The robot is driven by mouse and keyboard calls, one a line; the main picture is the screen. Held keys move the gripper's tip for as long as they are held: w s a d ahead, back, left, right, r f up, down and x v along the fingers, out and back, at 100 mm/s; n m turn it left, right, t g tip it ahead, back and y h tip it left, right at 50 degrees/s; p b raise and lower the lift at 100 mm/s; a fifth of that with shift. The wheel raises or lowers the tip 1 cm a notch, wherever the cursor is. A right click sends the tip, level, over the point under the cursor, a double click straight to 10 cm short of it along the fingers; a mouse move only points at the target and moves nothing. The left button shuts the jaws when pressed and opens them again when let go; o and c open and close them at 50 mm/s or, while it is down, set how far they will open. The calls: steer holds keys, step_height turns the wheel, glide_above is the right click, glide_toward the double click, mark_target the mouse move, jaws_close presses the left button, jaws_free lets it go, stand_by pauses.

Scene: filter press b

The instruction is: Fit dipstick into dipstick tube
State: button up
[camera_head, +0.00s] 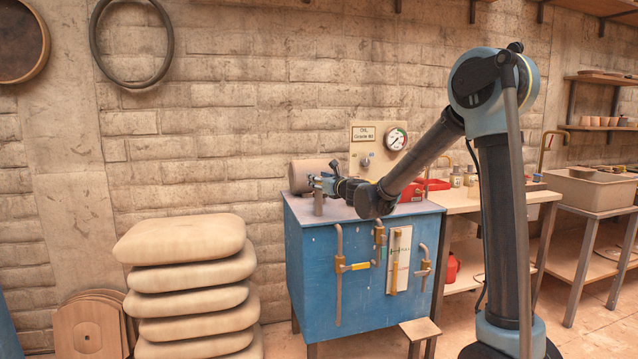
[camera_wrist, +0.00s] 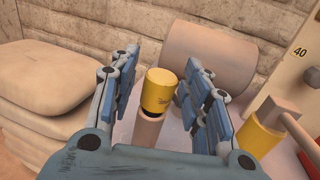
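The yellow cylindrical head of the dipstick (camera_wrist: 158,90) stands upright at the top of the pale dipstick tube (camera_wrist: 147,130) in the wrist view. A dark gap shows between the head's lower edge and the tube's rim. Any rod inside the tube is hidden. My gripper (camera_wrist: 158,62) is open, with one finger on each side of the yellow head. Clear space shows at the left finger; the right finger is close, and I cannot tell whether it touches. In the head view my gripper (camera_head: 320,184) is over the short upright tube (camera_head: 318,205) on the blue tank's top.
The blue tank (camera_head: 335,270) carries pipes and yellow-handled valves on its front. A large pinkish-brown cylinder (camera_wrist: 210,75) lies behind the tube. A gauge panel (camera_head: 367,150) stands at the back. Stacked sacks (camera_head: 190,275) are left of the tank; a workbench (camera_head: 455,203) is right.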

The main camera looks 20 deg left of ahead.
steer(key=shift+r, duration=0.55)
steer(key=s+d+n+g, duration=0.2)
steer(key=s+d+n, duration=0.6)
steer(key=s+d, duration=0.6)
steer(key=s+d+f+n+g+h, duration=0.2)
steer(key=s+d+f+n+h, duration=0.2)
steer(key=d, duration=0.8)
steer(key=s+d+f+n+g+h, duration=0.3)
steer(key=s+d+f+n, duration=0.5)
steer(key=s+d+f, duration=0.5)
steer(key=s+d+f+n+g+h, duration=0.3)
steer(key=s+d+f+n+h, duration=0.3)
steer(key=s+d, duration=0.5)
step_height(320, 180, down, 2)
steer(key=shift+d+f+n, duration=0.2)
steer(key=shift+d+n, duration=0.3)
steer(key=shift+d, duration=0.5)
